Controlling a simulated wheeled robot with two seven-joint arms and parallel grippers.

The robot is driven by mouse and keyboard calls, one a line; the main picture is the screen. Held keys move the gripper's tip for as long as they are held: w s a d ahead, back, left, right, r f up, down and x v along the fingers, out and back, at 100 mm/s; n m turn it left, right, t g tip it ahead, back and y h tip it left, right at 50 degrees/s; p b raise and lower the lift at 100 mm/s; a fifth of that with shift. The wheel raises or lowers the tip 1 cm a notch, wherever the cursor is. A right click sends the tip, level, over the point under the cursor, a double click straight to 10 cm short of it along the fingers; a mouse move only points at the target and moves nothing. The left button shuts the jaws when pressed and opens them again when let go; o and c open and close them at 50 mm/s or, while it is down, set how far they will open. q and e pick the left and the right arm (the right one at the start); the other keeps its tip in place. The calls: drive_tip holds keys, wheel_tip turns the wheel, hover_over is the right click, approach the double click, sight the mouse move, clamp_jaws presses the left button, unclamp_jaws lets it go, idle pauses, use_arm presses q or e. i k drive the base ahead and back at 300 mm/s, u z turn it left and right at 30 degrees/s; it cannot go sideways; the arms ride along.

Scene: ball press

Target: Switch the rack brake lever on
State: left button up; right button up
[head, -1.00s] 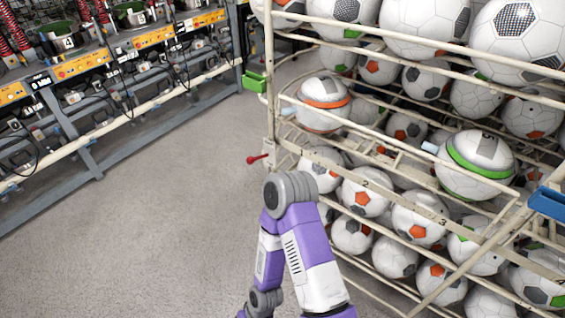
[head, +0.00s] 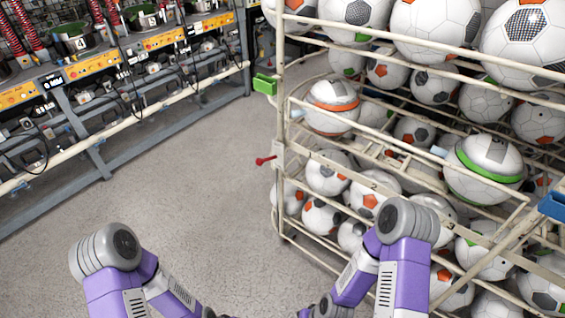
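The rack (head: 281,199) is a cream metal frame filled with soccer balls on the right. A small red-tipped lever (head: 265,160) sticks out to the left from the rack's near left post, about mid-height, and I take it to be the brake lever. My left arm shows at the lower left and my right arm at the lower centre right, both purple and white with grey joints. Both arms bend down toward the bottom edge, below the lever and apart from it. Neither gripper's fingertips can be made out in the head view.
A blue bin (head: 552,204) sits at the right edge. A long workbench (head: 150,105) with machines runs along the upper left. The grey floor (head: 190,170) between bench and rack is clear.

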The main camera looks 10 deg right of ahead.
sight(259, 161)
drive_tip(key=u, duration=0.5)
drive_tip(key=i, duration=0.9)
drive_tip(key=z, duration=0.25)
